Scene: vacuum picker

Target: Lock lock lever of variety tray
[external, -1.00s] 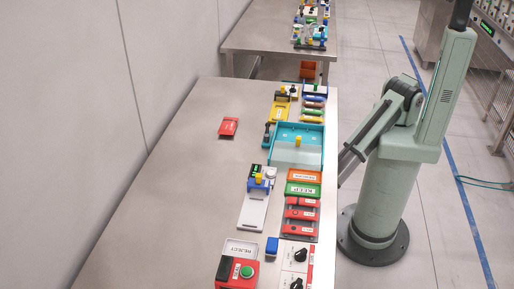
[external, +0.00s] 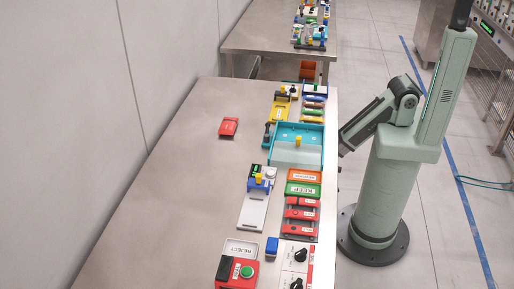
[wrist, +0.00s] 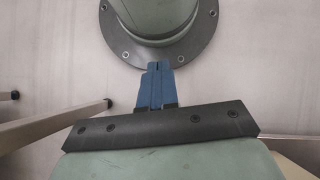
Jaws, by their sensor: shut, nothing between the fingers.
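A teal tray (external: 284,155) with a small yellow piece (external: 298,141) in it stands near the right edge of the table; I take it to be the variety tray, but its label is not readable. A dark upright part (external: 267,136) at its left side may be the lock lever; its position is too small to tell. My gripper (wrist: 157,66) shows in the wrist view as blue fingers, shut and empty, pointing towards my own base and the floor. It is away from the tray. In the external view I cannot make out the fingers.
The steel table (external: 185,190) is mostly clear on its left. A red piece (external: 229,127) lies there alone. Red, green and orange labelled blocks (external: 303,190), a white board (external: 254,211) and a red button box (external: 238,273) line the near right. A yellow holder (external: 280,108) stands beyond the tray.

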